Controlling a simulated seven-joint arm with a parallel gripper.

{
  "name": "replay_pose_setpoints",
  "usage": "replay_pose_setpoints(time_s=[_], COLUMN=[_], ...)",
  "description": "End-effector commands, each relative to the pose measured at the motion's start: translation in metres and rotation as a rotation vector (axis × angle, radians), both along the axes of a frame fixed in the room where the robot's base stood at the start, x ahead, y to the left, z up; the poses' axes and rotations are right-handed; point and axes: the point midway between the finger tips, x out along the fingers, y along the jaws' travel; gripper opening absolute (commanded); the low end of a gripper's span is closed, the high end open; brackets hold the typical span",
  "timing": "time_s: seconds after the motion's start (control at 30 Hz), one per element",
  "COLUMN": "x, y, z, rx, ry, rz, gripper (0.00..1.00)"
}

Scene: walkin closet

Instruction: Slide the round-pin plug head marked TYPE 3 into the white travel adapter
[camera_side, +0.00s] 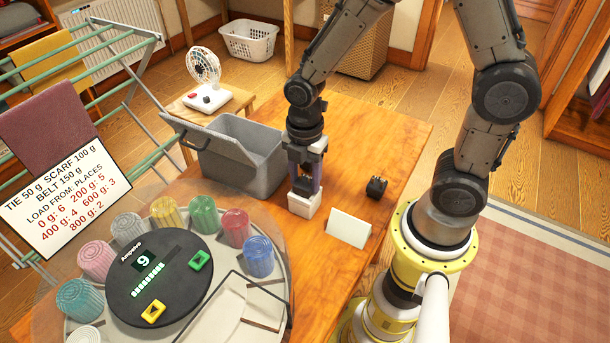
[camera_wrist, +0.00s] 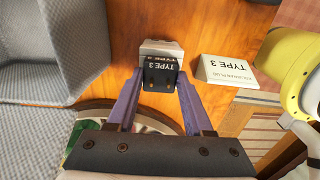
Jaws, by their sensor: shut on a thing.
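My gripper (camera_side: 304,184) points down over the white travel adapter (camera_side: 304,204) on the wooden table. In the wrist view, its two purple fingers (camera_wrist: 161,80) are shut on a dark plug head (camera_wrist: 160,77) with TYPE 3 lettering. The adapter (camera_wrist: 161,47) shows behind the plug head in that view. In the side view, the plug head is a dark patch between the fingertips, right at the adapter's top. I cannot tell how deep it sits; the join is hidden.
A white card (camera_side: 347,228) stands right of the adapter; in the wrist view it (camera_wrist: 226,73) reads TYPE 3. Another black plug head (camera_side: 376,187) lies farther right. A grey open bin (camera_side: 240,160) stands left, and a round turntable with coloured cups (camera_side: 280,310) is in front.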

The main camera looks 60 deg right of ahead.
Motion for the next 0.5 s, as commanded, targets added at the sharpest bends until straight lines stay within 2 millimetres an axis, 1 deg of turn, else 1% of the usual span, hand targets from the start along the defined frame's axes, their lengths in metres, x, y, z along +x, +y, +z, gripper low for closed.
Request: replay_pose_setpoints(time_s=[0.23,0.27,0.3,0.43,0.47,0.5], x=[0.0002,0.0001,0.0001,0.0000,0.0000,0.0000], y=[0.0000,0.0000,0.0000,0.0000,0.0000,0.0000], z=[-0.0005,-0.0005,-0.0005,-0.0005,-0.0005,-0.0005], rx=[0.000,0.000,0.000,0.000,0.000,0.000], ry=[0.000,0.000,0.000,0.000,0.000,0.000], rz=[0.000,0.000,0.000,0.000,0.000,0.000], gripper=[0.00,0.53,0.60,0.84,0.86,0.86])
